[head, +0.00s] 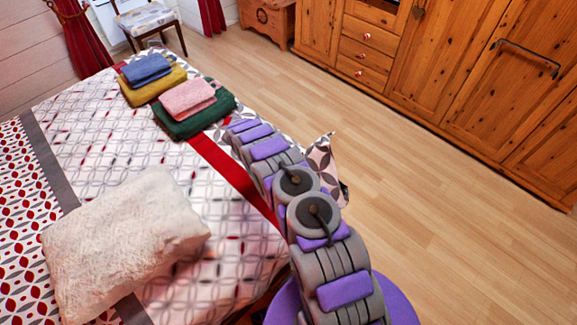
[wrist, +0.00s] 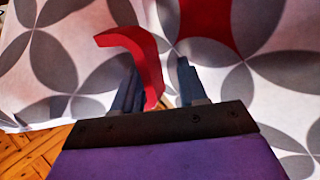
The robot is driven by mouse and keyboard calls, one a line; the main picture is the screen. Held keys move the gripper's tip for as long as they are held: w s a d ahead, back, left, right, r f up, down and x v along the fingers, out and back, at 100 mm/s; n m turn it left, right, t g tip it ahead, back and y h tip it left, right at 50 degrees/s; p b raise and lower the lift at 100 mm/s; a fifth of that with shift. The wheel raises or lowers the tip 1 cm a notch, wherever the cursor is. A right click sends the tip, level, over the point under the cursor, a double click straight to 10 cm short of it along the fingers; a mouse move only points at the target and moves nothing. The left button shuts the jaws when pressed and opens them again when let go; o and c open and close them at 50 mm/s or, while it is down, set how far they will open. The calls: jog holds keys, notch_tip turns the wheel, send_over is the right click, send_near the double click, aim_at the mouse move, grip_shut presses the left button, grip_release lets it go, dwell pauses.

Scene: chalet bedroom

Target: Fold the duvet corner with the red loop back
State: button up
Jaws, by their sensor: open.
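The duvet (head: 95,125), white with grey petal circles and a red stripe, covers the bed. In the wrist view its cloth (wrist: 285,85) fills most of the picture. The red loop (wrist: 146,52) stands out from the cloth as a curved band, and its lower end shows between the fingers of my gripper (wrist: 158,82), close to the left finger. My gripper is open; whether the loop touches a finger I cannot tell. In the head view a patterned flap (head: 322,158) shows beside my arm at the bed's right edge. The loop and my fingertips cannot be made out there.
A cream pillow (head: 120,240) lies on the near part of the bed. Folded blue and mustard textiles (head: 150,80) and pink and green ones (head: 190,105) lie at the far end. Wooden cabinets (head: 430,80) line the right wall. The wood floor (head: 430,210) between is clear.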

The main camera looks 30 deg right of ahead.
jog(key=shift+r, duration=0.1)
jog(key=p+v, duration=0.3)
jog(key=v, duration=1.4)
jog(key=shift+w+p, duration=0.15)
jog(key=shift+p, duration=0.15)
jog(key=shift+a, duration=0.15)
